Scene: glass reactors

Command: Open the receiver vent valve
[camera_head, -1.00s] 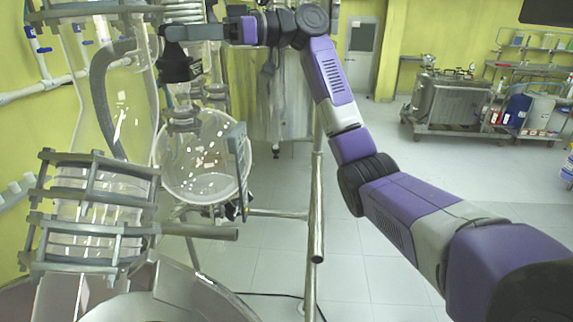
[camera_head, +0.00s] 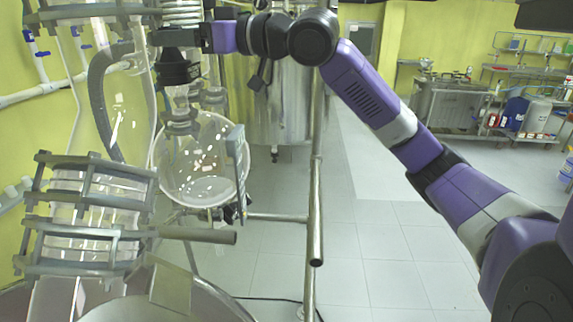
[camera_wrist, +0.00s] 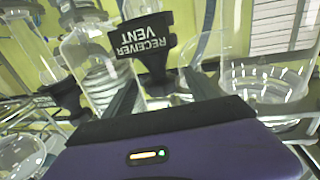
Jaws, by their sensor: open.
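The receiver vent valve shows in the wrist view as a black part with an upside-down "RECEIVER VENT" label (camera_wrist: 142,36). Its dark stem reaches down toward the space between my fingers. My gripper (camera_wrist: 163,92) is open, with one dark finger on each side of that space; I cannot tell whether either finger touches the valve. In the head view my gripper (camera_head: 178,38) is at the upper left, beside the glassware and just above a black fitting (camera_head: 178,70). The round glass receiver (camera_head: 200,165) hangs below. The valve label is not readable in the head view.
A large clamped glass vessel (camera_head: 95,205) stands at left, with a grey hose (camera_head: 97,95) beside it. A steel frame post (camera_head: 316,180) rises right of the receiver. A steel tank (camera_head: 280,105) stands behind. The floor at the right is open.

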